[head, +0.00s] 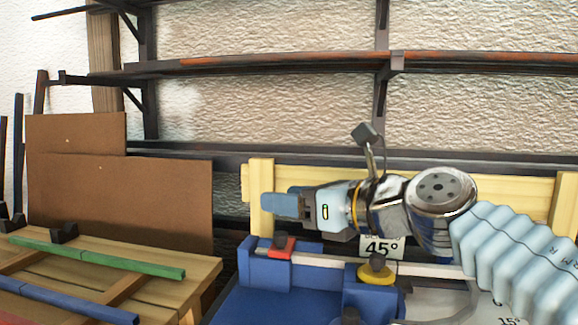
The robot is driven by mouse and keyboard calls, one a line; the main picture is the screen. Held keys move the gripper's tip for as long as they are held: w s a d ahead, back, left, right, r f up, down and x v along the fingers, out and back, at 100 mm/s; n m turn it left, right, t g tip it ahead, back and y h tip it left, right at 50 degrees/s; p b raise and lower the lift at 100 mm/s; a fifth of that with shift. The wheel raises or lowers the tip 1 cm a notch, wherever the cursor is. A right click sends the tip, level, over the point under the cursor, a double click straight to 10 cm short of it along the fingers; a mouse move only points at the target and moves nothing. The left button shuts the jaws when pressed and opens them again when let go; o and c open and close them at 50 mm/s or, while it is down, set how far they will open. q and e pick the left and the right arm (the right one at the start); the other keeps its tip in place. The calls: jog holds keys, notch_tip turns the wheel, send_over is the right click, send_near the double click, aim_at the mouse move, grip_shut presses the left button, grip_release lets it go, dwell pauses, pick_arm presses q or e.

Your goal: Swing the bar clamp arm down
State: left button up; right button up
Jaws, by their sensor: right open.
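The bar clamp arm (370,153) appears to be the thin metal rod that stands up behind my right wrist, with a dark block (366,134) at its top end. Its lower end is hidden behind my wrist. My right gripper (280,204) points left, with blue fingertips, in front of the wooden back board. Its fingers overlap from this angle, and I see nothing held between them. It is left of the rod and lower than the dark block. My left gripper is not in view.
A "45°" sign (382,248) sits behind. A wooden bench (200,272) with green and blue laths stands left. Dark shelves (270,62) line the wall.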

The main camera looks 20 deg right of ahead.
jog(key=s+a+r+p, duration=0.1)
jog(key=s+a+r, duration=0.3)
jog(key=s, duration=0.4)
jog(key=shift+s+a+r, duration=0.15)
jog(key=shift+s+r, duration=0.1)
